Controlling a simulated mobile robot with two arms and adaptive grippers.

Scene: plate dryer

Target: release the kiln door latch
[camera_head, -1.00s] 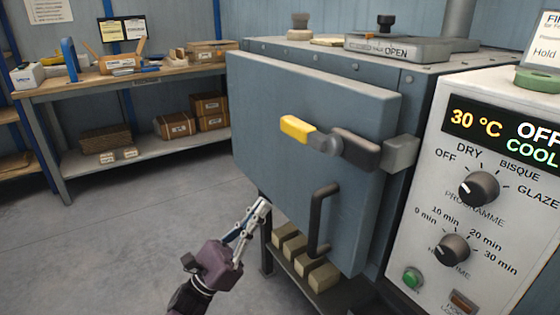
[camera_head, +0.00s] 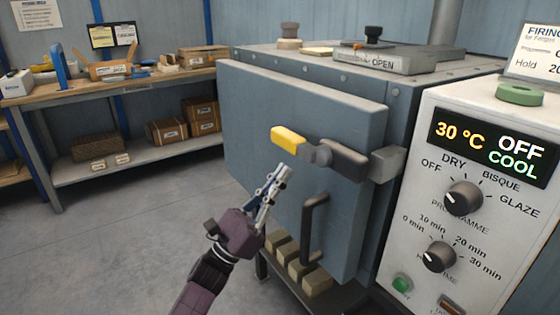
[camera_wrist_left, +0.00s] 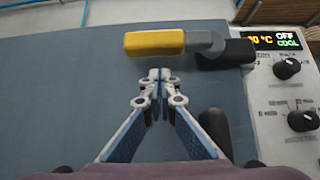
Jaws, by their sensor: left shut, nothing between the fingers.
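The kiln door (camera_head: 255,120) is a blue-grey slab facing me, and it looks closed. Its latch has a yellow grip (camera_head: 287,139) pointing left from a grey pivot, with a dark block (camera_head: 345,160) to the right. A black vertical door handle (camera_head: 314,228) is below. My left gripper (camera_head: 281,172) is shut and empty, in front of the door just below the yellow grip and apart from it. In the left wrist view, the shut fingertips (camera_wrist_left: 159,76) are below the right part of the yellow grip (camera_wrist_left: 155,43). My right gripper is not in view.
The control panel (camera_head: 480,190) stands to the right, reading 30 °C, OFF and COOL. Pale bricks (camera_head: 300,265) sit on a shelf under the kiln. A workbench (camera_head: 90,90) with boxes is at the back left. The floor (camera_head: 120,230) at left is clear.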

